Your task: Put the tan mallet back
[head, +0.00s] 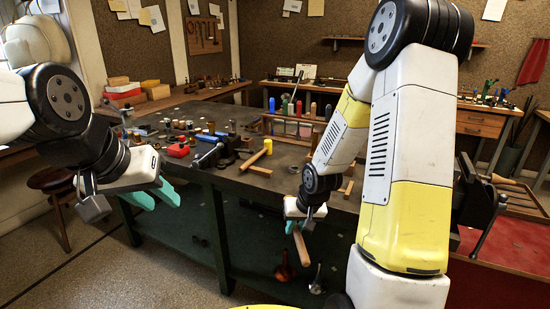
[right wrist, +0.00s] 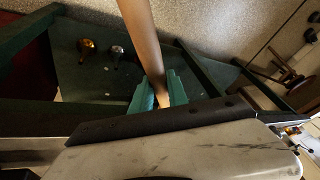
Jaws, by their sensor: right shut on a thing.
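My right gripper (head: 297,226) is shut on a brown wooden handle (head: 303,249), which hangs down in front of the bench's front edge. In the right wrist view, the teal fingers (right wrist: 158,92) close on the wooden handle (right wrist: 143,38), which runs up out of the frame. No mallet head shows on it, so I cannot tell whether it is the tan mallet. A light wooden mallet-like tool (head: 255,159) lies at a slant on the dark bench (head: 232,178). My left gripper (head: 154,194) is open and empty, left of the bench's front edge.
A rack of tools with coloured handles (head: 291,125) stands on the bench's far part. A black vise (head: 478,200) is at the right. Brass and silver pieces (head: 285,268) sit on the green lower shelf.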

